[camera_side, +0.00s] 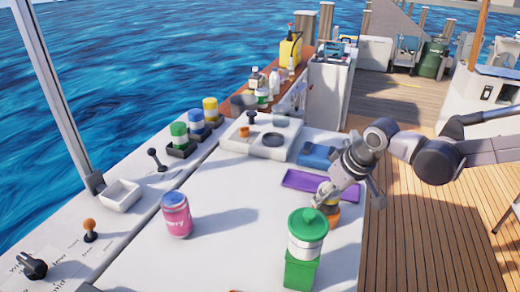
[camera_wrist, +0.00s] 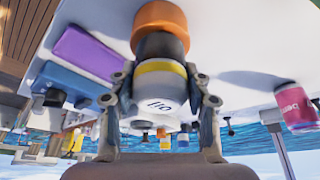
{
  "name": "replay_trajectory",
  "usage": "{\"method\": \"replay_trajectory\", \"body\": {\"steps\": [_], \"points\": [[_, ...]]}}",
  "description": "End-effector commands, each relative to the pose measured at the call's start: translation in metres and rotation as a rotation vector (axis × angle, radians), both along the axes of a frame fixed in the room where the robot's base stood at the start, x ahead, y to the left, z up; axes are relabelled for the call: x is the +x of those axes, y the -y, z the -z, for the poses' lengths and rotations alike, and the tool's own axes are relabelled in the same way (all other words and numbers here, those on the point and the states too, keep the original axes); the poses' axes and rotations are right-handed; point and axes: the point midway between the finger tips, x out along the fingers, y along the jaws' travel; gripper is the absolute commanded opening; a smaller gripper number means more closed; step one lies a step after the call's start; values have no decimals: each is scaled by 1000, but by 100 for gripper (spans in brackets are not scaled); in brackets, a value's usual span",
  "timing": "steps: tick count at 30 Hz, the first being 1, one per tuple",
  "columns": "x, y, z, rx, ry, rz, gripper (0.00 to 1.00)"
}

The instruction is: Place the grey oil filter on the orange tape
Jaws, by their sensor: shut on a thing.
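The grey oil filter (camera_wrist: 160,48) has a yellow band and a white end marked OIL. My gripper (camera_wrist: 163,98) is shut on it, one finger on each side, and the marked end faces the wrist camera. The orange tape (camera_wrist: 160,20) lies directly beyond the filter's far end in the wrist view. In the side view the tape (camera_side: 333,214) shows just under the filter (camera_side: 325,193) and my gripper (camera_side: 330,190). The filter looks roughly upright and lined up over the tape. I cannot tell whether they touch.
A green bin with a green-lidded can (camera_side: 305,232) stands close in front of the tape. A purple tray (camera_side: 305,183) and a blue box (camera_side: 317,154) lie behind it. A pink can (camera_side: 177,214) stands left. The white surface between is clear.

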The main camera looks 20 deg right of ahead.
Motion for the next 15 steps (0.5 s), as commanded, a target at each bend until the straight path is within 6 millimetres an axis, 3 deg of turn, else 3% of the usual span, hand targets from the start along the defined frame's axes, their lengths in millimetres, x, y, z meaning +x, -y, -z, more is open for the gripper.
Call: {"method": "replay_trajectory", "body": {"steps": [11,12,14,15], "points": [[0,0,3,0,0,0,9],[0,0,3,0,0,0,58],[0,0,3,0,0,0,72],[0,0,3,0,0,0,72]]}}
